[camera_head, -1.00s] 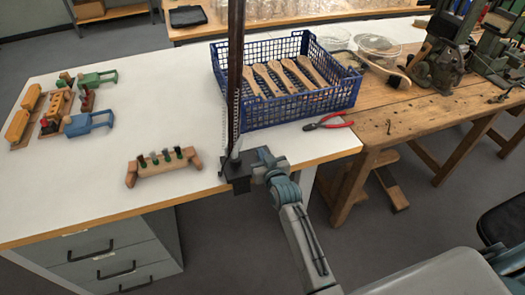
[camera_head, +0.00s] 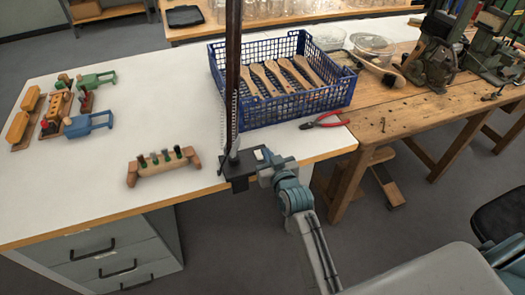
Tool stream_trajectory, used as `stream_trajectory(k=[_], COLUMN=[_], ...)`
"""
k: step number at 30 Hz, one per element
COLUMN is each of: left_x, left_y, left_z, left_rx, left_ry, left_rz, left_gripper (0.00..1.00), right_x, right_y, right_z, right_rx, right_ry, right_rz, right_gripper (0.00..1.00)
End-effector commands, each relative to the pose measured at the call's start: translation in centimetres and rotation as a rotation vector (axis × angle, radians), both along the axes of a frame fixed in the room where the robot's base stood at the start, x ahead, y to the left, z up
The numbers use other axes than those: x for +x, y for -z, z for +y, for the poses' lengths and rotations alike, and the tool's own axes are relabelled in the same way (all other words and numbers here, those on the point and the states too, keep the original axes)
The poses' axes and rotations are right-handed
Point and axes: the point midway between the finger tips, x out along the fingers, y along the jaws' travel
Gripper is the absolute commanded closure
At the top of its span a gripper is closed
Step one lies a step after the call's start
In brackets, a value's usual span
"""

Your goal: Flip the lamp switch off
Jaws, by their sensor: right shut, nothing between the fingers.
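The lamp's dark post (camera_head: 234,75) rises with a spring beside it from a black base (camera_head: 238,170) at the front edge of the white table. A small pale switch (camera_head: 259,154) shows on the right part of that base. Whether it is tipped on or off is too small to tell. My right gripper (camera_head: 264,168) is shut and empty, just in front of the switch at the base's right edge. I cannot tell if it touches the base. The lamp's head is out of view, and so is my left gripper.
A blue crate (camera_head: 285,112) with wooden brush handles stands behind the lamp. Red-handled pliers (camera_head: 326,121) lie right of it. A wooden rack with pegs (camera_head: 162,166) sits to the left, and coloured clamps and blocks (camera_head: 88,124) lie farther left. A wooden workbench (camera_head: 425,118) adjoins on the right.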

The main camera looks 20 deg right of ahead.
Motion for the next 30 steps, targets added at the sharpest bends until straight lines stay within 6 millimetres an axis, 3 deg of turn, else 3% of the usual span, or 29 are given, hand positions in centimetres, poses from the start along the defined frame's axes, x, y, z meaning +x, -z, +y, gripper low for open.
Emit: stream_trajectory(k=[7, 24, 27, 29, 30], left_x=[0.6, 0.3, 0.3, 0.3, 0.3], left_y=[0.4, 0.4, 0.4, 0.4, 0.4], left_z=[-0.1, 0.0, 0.0, 0.1, 0.1], left_rx=[-0.001, 0.0, 0.001, 0.001, 0.001], left_ry=[0.0, 0.0, 0.0, 0.0, 0.001], left_rz=[-0.007, -0.003, -0.003, -0.003, -0.003], left_gripper=[1.0, 1.0, 1.0, 1.0, 1.0], right_x=[-2.1, -2.2, -2.2, -2.3, -2.5], right_y=[-0.8, -0.8, 1.0, 3.3, 5.5], right_z=[0.0, -0.1, 0.0, 0.0, 0.0], right_rx=[0.0, 0.0, -0.002, -0.004, -0.006], right_ry=[0.0, 0.0, -0.003, -0.007, -0.009], right_rz=[0.0, 0.002, 0.031, 0.07, 0.105], right_gripper=[1.0, 1.0, 1.0, 1.0, 1.0])
